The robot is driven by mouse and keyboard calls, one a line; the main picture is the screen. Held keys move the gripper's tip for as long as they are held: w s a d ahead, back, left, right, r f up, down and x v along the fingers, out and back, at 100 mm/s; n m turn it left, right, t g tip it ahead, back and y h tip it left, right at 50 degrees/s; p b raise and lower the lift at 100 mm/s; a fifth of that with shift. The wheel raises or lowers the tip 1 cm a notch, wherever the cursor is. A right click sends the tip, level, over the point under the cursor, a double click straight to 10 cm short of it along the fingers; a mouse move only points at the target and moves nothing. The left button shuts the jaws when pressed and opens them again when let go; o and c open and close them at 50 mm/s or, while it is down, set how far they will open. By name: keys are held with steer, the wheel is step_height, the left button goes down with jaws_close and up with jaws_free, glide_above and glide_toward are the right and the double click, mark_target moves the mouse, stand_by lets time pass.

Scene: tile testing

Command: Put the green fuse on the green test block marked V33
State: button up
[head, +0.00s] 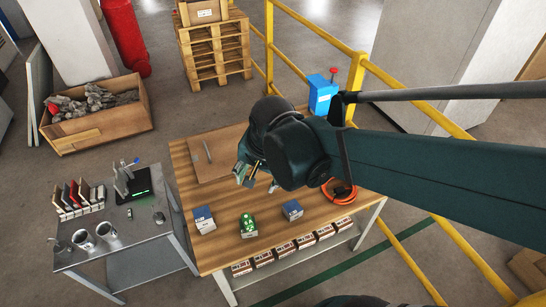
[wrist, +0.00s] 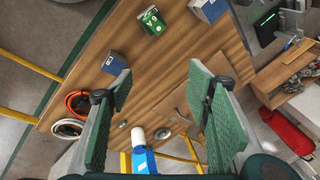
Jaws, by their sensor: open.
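The green test block (head: 248,227) stands near the front of the wooden table, between two blue-topped blocks. It also shows at the top of the wrist view (wrist: 152,21), with white marks on its green face that are too small to read surely. My gripper (head: 258,181) hangs over the table behind the blocks. In the wrist view my gripper (wrist: 160,72) is open, with bare table between its green-padded fingers and nothing held. I cannot make out the green fuse surely in either view, nor tell whether anything sits on the green block.
Blue-topped blocks stand left (head: 204,219) and right (head: 292,210) of the green block. A brown board (head: 208,160) lies at the back left of the table. An orange cable coil (head: 339,192) lies at the right. A grey side table (head: 125,235) and yellow railing (head: 300,40) stand nearby.

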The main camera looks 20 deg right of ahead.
steer(key=s+d+r+n+t, duration=0.3)
steer(key=s+d+r+n, duration=0.1)
steer(key=r+n, duration=0.4)
steer(key=shift+d+n+t, duration=0.2)
steer(key=shift+n+t, duration=0.2)
steer(key=shift+n, duration=0.2)
steer(key=shift+f, duration=0.1)
